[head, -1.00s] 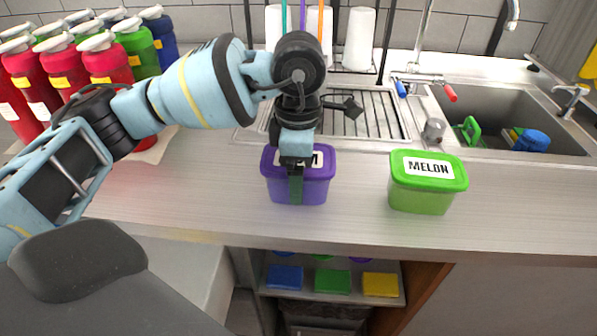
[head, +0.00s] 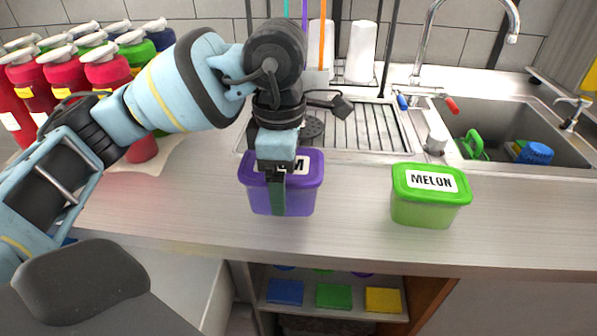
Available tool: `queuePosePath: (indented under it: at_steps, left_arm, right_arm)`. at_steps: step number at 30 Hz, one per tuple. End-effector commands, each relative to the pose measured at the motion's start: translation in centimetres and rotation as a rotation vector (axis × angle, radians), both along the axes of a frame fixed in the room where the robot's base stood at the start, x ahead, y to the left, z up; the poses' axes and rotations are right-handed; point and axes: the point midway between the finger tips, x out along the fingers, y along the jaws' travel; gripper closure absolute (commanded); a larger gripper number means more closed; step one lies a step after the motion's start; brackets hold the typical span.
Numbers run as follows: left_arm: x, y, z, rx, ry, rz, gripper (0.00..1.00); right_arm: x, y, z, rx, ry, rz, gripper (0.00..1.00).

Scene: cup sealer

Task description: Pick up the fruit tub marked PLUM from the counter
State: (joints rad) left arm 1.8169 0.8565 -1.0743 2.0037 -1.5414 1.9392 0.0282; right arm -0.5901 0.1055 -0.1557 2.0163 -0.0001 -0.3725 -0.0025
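The purple tub (head: 304,198) has a purple lid and a white label; only a final "M" shows, as my gripper covers the rest. It is over the counter (head: 350,235), left of the green tub marked MELON (head: 408,207). My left gripper (head: 279,195) comes down from above onto the purple tub. One finger lies against its near side; the other finger is hidden. The gripper appears shut on the tub, which looks slightly raised, though its clearance is hard to judge. My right gripper is not in view.
Several red, green and blue bottles with white pump tops (head: 108,72) stand at the left. A drying rack (head: 370,128) and a sink (head: 500,110) with a tap are behind. The counter between the tubs is clear.

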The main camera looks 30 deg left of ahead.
Motion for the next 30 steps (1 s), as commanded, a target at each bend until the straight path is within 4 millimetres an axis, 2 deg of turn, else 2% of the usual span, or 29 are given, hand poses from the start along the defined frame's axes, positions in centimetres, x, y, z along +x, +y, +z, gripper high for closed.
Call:
queuePosePath:
  at_steps: [9,15,21,30]
  left_arm:
    - [-7.0,1.4,0.6,0.002,-0.002,0.0,0.54]
    - [-10.1,2.0,0.9,0.001,-0.004,0.001,0.54]
    - [-11.5,2.2,1.1,0.0,-0.002,0.001,0.54]
    - [-11.8,2.3,1.1,0.0,-0.001,0.001,0.54]
  right_arm:
    - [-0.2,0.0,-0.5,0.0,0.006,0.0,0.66]
    - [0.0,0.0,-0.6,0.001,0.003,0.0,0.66]
    - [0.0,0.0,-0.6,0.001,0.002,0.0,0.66]
    - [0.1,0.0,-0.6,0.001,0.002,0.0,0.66]
